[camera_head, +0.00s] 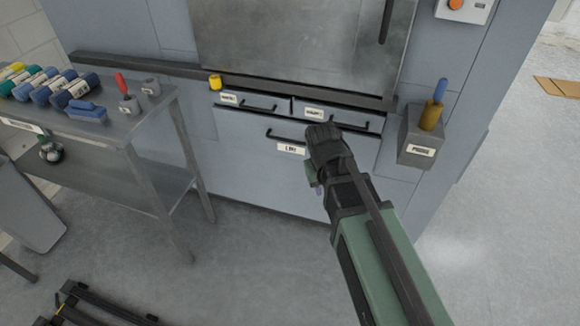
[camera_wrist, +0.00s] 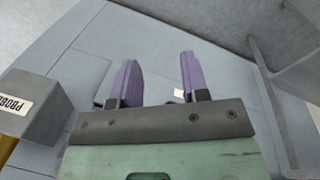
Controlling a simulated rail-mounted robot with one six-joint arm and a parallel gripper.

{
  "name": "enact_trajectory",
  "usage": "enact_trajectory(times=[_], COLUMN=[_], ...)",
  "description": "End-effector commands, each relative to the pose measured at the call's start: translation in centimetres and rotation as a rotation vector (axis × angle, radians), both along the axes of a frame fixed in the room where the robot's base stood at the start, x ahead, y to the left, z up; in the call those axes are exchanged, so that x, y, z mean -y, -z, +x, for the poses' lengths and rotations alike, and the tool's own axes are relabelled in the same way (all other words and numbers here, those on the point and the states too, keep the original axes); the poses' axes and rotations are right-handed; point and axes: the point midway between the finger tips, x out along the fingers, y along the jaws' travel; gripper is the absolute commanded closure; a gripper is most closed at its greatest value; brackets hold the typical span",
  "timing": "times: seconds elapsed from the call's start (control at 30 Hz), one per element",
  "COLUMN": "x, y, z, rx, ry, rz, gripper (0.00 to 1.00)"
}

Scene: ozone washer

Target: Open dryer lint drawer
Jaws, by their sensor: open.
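The lint drawer (camera_head: 240,146) is a wide grey front low on the machine, with a white "LINT" label (camera_head: 291,149) and a black bar handle (camera_head: 280,136). It looks shut, and my arm covers its right part in the head view. My gripper (camera_head: 318,185) is in front of the drawer's right side, right of the label. In the wrist view, my gripper's two purple fingers (camera_wrist: 157,82) stand apart with nothing between them. A small white patch, perhaps the label, shows beside the right finger.
Two smaller drawers with black handles sit above, left (camera_head: 252,104) and right (camera_head: 340,119). A grey "PROBE" box (camera_head: 412,157) sticks out at the right and also shows in the wrist view (camera_wrist: 32,105). A metal table (camera_head: 125,130) stands left. The floor in front is mostly clear.

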Motion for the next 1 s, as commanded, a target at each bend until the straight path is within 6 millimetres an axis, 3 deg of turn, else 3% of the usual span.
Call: enact_trajectory(times=[0.03, 0.1, 0.3, 0.37, 0.47, 0.53, 0.6, 0.7, 0.87, 1.0], x=[-1.5, -3.2, -9.7, -12.2, -16.5, -17.3, -17.3, -17.3, -16.8, -15.1], y=[6.5, 10.3, 19.3, 20.8, 20.6, 16.3, 14.3, 13.5, 13.8, 14.5], z=[2.5, 5.4, 14.9, 18.1, 23.7, 26.4, 27.2, 27.4, 27.9, 30.0], rx=[0.024, 0.07, 0.259, 0.334, 0.471, 0.538, 0.576, 0.594, 0.59, 0.588], ry=[-0.042, -0.102, -0.304, -0.372, -0.493, -0.547, -0.584, -0.616, -0.616, -0.613], rz=[-0.053, -0.144, -0.465, -0.584, -0.817, -0.967, -1.06, -1.104, -1.101, -1.101], gripper=[0.58, 0.58, 0.58, 0.58, 0.58, 0.58, 0.58, 0.58, 0.58, 0.58])
